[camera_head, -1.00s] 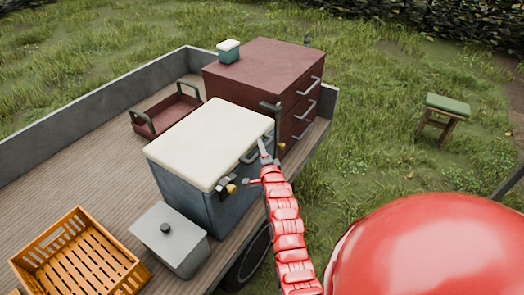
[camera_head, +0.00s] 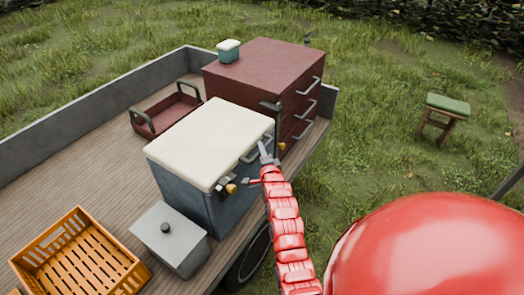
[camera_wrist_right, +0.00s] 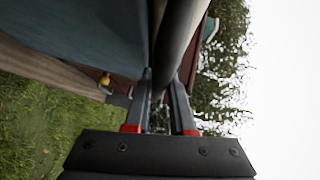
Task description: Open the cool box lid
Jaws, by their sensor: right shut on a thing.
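The cool box (camera_head: 190,190) is blue-grey with a cream lid (camera_head: 212,143), and it stands on the trailer bed. The lid lies flat and closed on it. A grey handle (camera_head: 250,152) and yellow-tipped latches (camera_head: 231,188) are on its right-hand side. My right gripper (camera_head: 265,152) is at this side. In the right wrist view my gripper (camera_wrist_right: 160,95) has its fingers on either side of a dark bar (camera_wrist_right: 177,40), shut on it; it appears to be the handle. The cool box wall (camera_wrist_right: 85,35) fills the upper left there. My left gripper is not in view.
A grey lidded box (camera_head: 165,240), an orange crate (camera_head: 80,255) and a red carrier (camera_head: 165,108) are on the trailer. A green stool (camera_head: 447,105) stands on the grass.

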